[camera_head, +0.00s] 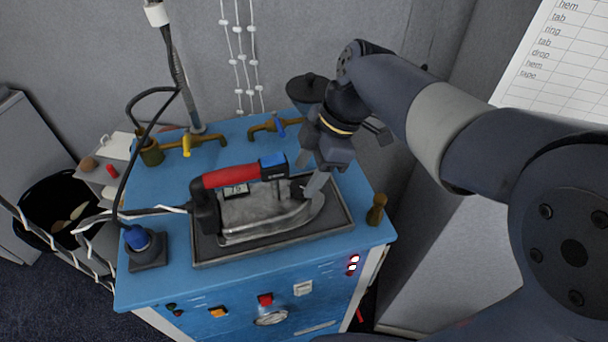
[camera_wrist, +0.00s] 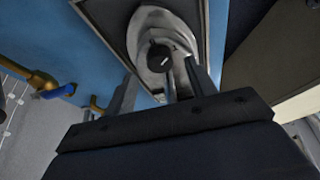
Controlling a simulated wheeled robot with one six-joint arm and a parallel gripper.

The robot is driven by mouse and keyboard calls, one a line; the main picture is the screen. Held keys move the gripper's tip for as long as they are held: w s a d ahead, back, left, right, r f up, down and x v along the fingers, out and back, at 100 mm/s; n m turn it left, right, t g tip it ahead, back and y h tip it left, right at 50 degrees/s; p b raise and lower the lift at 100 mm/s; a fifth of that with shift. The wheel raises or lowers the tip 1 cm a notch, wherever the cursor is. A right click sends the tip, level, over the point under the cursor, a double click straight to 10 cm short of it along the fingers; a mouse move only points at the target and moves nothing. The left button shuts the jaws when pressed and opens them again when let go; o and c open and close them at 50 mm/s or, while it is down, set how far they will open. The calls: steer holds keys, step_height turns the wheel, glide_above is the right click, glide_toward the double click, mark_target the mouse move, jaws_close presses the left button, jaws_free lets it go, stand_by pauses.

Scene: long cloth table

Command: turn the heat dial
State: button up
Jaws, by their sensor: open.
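The heat dial (camera_wrist: 160,57) is a dark round knob with a short white mark, on top of the iron near its narrow end. The iron (camera_head: 265,212) has a grey metal body, a red and blue handle and a small display, and rests flat on a dark-rimmed tray (camera_head: 222,256). My gripper (camera_head: 308,182) is above the iron's right end, pointing down. In the wrist view my gripper (camera_wrist: 160,84) has its fingers apart, with the dial showing in the gap between them. Nothing is held. Whether a finger touches the dial cannot be told.
The tray sits on a blue cabinet top (camera_head: 158,200). Brass taps (camera_head: 272,127) stand along its back edge, and a small brass fitting (camera_head: 376,210) at the right. A blue-topped plug (camera_head: 140,242) and cable are at the left. Buttons and lights (camera_head: 352,265) are on the front.

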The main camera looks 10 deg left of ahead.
mark_target(299, 189)
steer(key=shift+x, duration=1.4)
steer(key=shift+c, duration=0.3)
steer(key=c, duration=0.9)
